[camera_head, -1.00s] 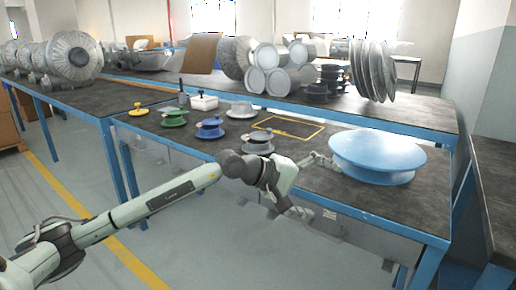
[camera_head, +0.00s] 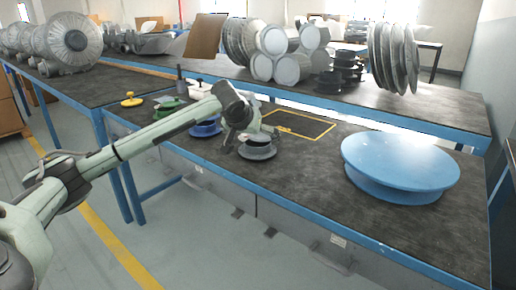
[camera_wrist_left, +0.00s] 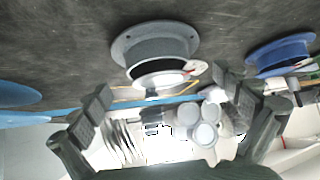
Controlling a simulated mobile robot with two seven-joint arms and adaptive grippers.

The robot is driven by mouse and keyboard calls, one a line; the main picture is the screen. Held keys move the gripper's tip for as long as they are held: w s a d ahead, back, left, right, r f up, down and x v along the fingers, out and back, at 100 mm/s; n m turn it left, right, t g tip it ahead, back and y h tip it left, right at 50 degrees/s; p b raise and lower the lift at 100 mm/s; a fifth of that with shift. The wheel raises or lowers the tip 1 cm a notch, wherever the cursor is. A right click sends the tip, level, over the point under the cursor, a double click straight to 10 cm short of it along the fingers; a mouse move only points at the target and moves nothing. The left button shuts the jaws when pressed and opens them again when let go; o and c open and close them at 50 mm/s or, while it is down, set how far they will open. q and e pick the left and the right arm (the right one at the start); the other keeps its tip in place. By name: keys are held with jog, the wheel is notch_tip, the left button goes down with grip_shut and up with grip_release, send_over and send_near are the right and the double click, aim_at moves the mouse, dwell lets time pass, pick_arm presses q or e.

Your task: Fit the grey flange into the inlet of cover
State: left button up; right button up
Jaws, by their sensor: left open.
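The grey flange (camera_head: 258,152), a spool-like ring, stands on the near bench. It shows large in the left wrist view (camera_wrist_left: 150,45). My left gripper (camera_head: 250,138) is open at the flange, partly covering it in the head view. In the left wrist view the open fingers (camera_wrist_left: 166,98) are spread to either side of the flange's lower part, with nothing seen clamped. The cover appears to be the large blue round piece (camera_head: 400,162) at the right of the bench; its edge also shows in the left wrist view (camera_wrist_left: 15,95). I cannot make out its inlet. My right gripper is out of view.
A blue flange (camera_head: 206,128) stands close to the left of the grey one, with green (camera_head: 168,106) and yellow (camera_head: 131,100) pieces beyond. A yellow outlined rectangle (camera_head: 298,124) lies behind. Bare bench top separates the grey flange and the blue cover.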

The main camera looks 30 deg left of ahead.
aim_at(257, 140)
pick_arm(q)
jog(key=x, duration=0.4)
jog(key=shift+w+d+r, duration=0.1)
jog(key=shift+w, duration=0.2)
jog(key=c, duration=1.5)
jog(key=shift+c, duration=0.4)
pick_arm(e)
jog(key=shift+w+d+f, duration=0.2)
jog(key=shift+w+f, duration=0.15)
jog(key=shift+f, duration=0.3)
